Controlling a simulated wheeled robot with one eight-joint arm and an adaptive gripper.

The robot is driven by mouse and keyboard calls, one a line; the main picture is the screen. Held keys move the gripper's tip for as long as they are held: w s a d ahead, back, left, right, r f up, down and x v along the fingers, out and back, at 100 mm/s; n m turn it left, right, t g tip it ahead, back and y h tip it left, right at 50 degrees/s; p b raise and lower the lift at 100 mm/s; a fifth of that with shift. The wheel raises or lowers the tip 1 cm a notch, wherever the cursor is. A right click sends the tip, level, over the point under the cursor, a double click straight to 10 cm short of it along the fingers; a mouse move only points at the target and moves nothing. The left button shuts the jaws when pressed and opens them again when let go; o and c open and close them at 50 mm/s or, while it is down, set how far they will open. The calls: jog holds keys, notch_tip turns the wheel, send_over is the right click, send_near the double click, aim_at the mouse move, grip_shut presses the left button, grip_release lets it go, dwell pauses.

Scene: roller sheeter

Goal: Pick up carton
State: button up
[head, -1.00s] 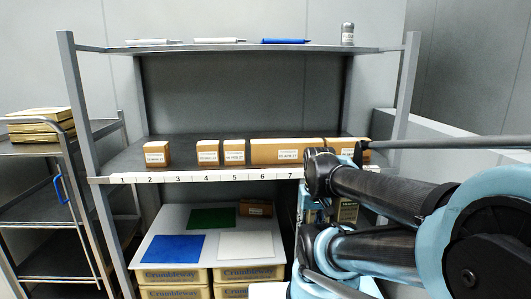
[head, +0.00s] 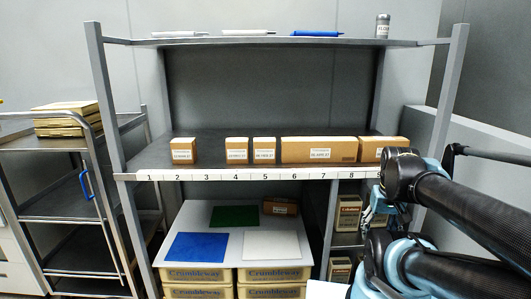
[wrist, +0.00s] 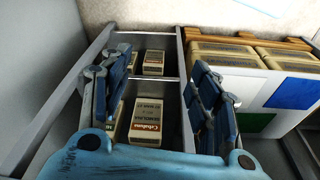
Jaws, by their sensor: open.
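Several brown cartons with white labels stand on the middle shelf: a small one (head: 183,151) above mark 2, two more (head: 237,150) (head: 264,150) above marks 4 and 5, a long one (head: 319,150), and one at the right end (head: 376,150), partly hidden by my arm. Another brown carton (head: 280,206) lies at the back of the lower white board. Printed cartons stand in the lower right bay (head: 347,213). In the wrist view, similar printed cartons (wrist: 145,122) (wrist: 154,63) lie beyond and between the fingers of my gripper (wrist: 158,70), which is open and holds nothing.
The lower white board (head: 205,216) carries blue, green and white sheets above stacked Crumbleway boxes (head: 277,275). A trolley (head: 62,146) with stacked boards stands left. Rollers (head: 316,34) and a shaker (head: 382,26) are on the top shelf. Grey dividers (wrist: 184,95) bound the bay.

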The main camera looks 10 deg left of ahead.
jog(key=shift+o, duration=0.4)
jog(key=w+a+r+n+y, duration=0.1)
jog(key=w+a+r+n, duration=0.3)
jog(key=w+r, duration=0.2)
notch_tip(320, 180, up, 3)
jog(key=shift+w+a+f, duration=0.1)
jog(key=shift+w+a, duration=0.15)
jog(key=shift+a, duration=0.05)
jog(key=w+a+r+n+g+y, duration=0.1)
jog(key=w+a+r+n+y, duration=0.1)
jog(key=w+a+r+n, duration=0.55)
notch_tip(320, 180, up, 13)
jog(key=n+g+y, duration=0.1)
jog(key=n+g, duration=0.1)
jog(key=n, duration=0.7)
send_over(260, 149)
jog(key=w+d, duration=0.5)
jog(key=d, duration=0.1)
jog(key=x, duration=1.1)
jog(key=s+x, duration=0.1)
jog(key=x, duration=0.4)
jog(key=shift+a+f, duration=0.15)
jog(key=shift+a, duration=0.35)
jog(key=shift+c, duration=0.3)
jog(key=c, duration=1.2)
